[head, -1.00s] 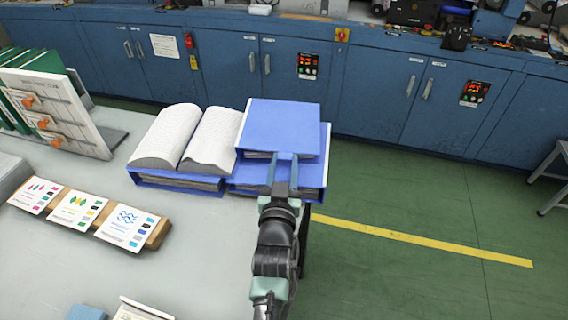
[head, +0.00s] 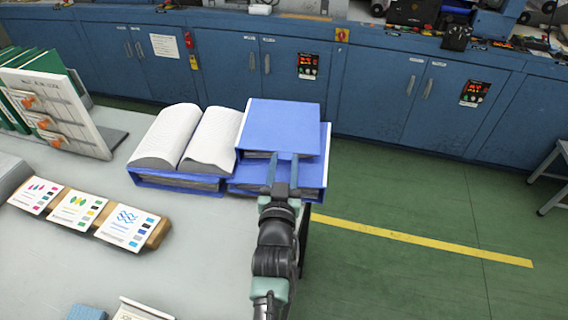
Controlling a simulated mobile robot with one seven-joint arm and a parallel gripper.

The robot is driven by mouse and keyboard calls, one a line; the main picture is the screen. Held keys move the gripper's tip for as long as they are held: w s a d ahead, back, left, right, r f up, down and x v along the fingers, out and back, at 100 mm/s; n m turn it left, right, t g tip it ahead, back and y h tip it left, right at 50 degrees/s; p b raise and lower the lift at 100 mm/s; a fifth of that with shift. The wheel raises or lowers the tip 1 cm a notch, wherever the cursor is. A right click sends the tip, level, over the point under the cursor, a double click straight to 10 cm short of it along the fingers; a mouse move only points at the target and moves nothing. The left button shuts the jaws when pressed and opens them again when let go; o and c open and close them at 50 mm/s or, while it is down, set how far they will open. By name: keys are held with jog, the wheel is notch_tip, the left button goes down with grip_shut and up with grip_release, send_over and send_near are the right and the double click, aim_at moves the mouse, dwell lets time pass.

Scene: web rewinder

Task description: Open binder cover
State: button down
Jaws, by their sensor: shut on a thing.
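A blue binder (head: 281,122) lies with its cover flat on top of another blue binder (head: 312,180) at the table's right back corner. An open book with white pages (head: 186,140) lies on a further blue binder (head: 180,183) to the left. My gripper (head: 284,158) is at the near edge of the upper binder, its two fingers pointing away from me. It is shut on that edge, as far as I can see. The fingertips partly hide the edge, so the exact contact is unclear.
Sample cards on a wooden strip (head: 158,236) lie at the left of the table. A white rack (head: 70,110) with green folders stands at the far left. Blue cabinets (head: 375,95) line the back. The grey table top (head: 205,260) is clear in the middle.

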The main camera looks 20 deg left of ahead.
dwell(0.3)
jog(key=shift+r+n+p, duration=0.45)
jog(key=shift+r+n, duration=0.35)
jog(key=shift+r, duration=0.2)
jog(key=a+r+n+p, duration=0.2)
jog(key=a+r+n, duration=0.2)
jog(key=r+n, duration=0.35)
jog(key=s+a+r+n, duration=0.2)
jog(key=s+a+n, duration=0.1)
jog(key=a+n, duration=0.8)
jog(key=shift+r+n+p, duration=0.15)
jog(key=shift+n+p, duration=0.2)
jog(key=shift+n, duration=0.6)
jog(key=shift+a, duration=0.15)
